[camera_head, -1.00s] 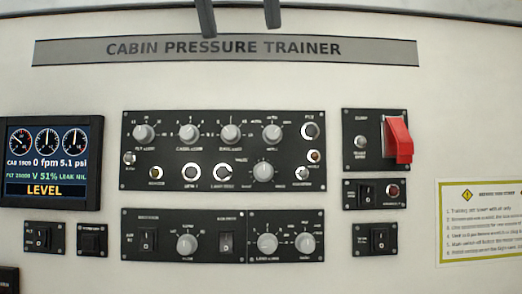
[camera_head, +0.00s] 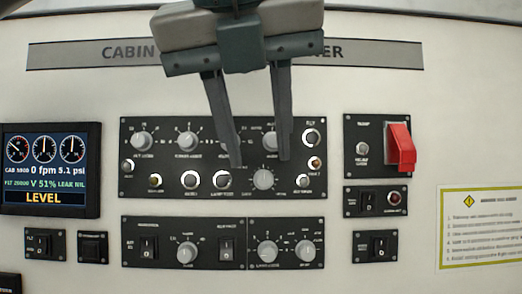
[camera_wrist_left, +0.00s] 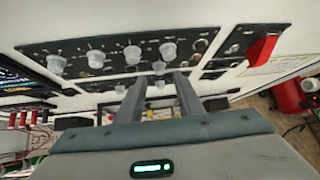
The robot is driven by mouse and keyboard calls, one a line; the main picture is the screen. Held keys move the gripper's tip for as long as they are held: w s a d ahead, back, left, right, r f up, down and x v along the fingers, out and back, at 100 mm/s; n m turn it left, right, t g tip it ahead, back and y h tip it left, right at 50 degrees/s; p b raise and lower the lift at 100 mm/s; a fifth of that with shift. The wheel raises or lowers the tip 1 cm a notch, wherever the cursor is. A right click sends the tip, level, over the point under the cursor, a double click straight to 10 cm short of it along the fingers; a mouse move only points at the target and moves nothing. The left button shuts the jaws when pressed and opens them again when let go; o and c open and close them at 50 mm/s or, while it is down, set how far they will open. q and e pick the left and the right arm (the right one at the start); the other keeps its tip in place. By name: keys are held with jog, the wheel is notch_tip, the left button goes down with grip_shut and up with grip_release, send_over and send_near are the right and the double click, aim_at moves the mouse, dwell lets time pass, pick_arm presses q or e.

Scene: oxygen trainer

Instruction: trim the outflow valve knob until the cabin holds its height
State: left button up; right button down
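The knob taken as the outflow valve knob (camera_head: 263,179) is a grey round knob at the lower right of the upper black panel; its label is too blurred to read surely. My left gripper (camera_head: 261,162) comes down from the top, open, one finger on either side just above the knob. No contact shows. In the left wrist view the knob (camera_wrist_left: 158,68) lies beyond and between the fingertips (camera_wrist_left: 160,77). The display (camera_head: 45,170) reads LEVEL, 0 fpm, 5.1 psi and V 51%. My right gripper is out of view.
Several other grey knobs line the upper panel (camera_head: 210,128), close to the fingers. A red guard (camera_head: 401,148) sticks out at the right. A lower panel (camera_head: 205,258) has switches and knobs. A notice (camera_head: 480,228) hangs at the far right.

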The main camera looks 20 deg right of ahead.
aim_at(263, 177)
pick_arm(q)
jog(key=shift+p+x, duration=0.4)
jog(key=shift+x, duration=1.5)
grip_shut()
